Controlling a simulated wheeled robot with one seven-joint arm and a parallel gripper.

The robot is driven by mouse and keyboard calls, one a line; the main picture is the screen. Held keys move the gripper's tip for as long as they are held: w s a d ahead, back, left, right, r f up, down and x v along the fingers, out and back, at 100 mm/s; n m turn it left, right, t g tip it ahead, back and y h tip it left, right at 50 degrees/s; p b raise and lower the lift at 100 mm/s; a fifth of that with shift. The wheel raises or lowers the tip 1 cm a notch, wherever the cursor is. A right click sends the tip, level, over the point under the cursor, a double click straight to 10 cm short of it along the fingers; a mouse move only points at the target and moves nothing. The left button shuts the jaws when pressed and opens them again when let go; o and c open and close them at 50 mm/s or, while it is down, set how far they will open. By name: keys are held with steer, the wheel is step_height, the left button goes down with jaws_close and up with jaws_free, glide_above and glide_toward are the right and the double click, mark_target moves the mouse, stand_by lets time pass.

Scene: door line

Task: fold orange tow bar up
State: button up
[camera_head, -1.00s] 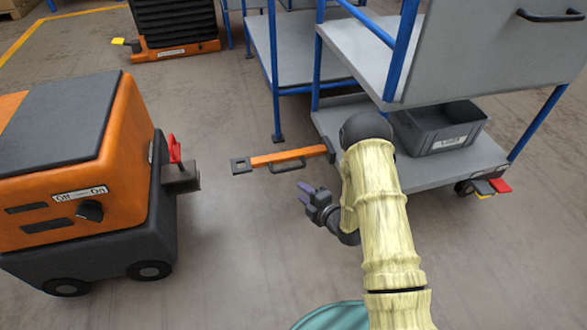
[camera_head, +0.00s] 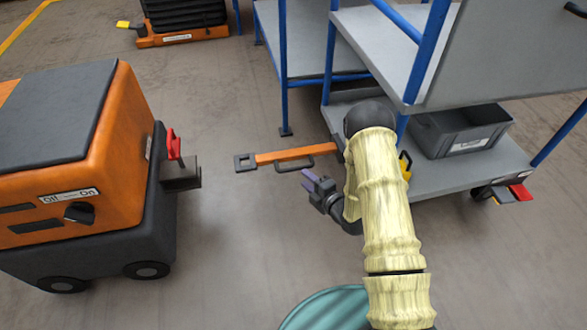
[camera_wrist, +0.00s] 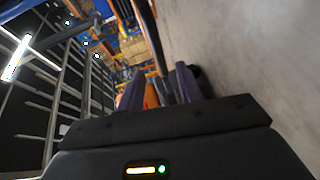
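The orange tow bar (camera_head: 285,154) sticks out level to the left from the grey cart, with a dark square eye at its free end. A dark loop handle (camera_head: 295,167) hangs along its near side. My gripper (camera_head: 313,181) is just below and right of the handle in the head view, apart from it as far as I can see. My arm hides the bar's joint at the cart.
An orange and black tugger (camera_head: 90,160) with a red-levered hitch (camera_head: 178,165) stands at the left. The grey cart (camera_head: 450,165) with blue posts carries a grey bin (camera_head: 462,130) at the right. Bare floor lies between tugger and bar.

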mark_target(296, 169)
steer(key=b+x, duration=0.4)
steer(key=x, duration=0.2)
steer(key=shift+w+f, duration=0.2)
steer(key=shift+w, duration=0.2)
steer(key=shift+w+a+r, duration=0.1)
steer(key=shift+w+a, duration=0.2)
steer(key=shift+c, duration=0.5)
jaws_close()
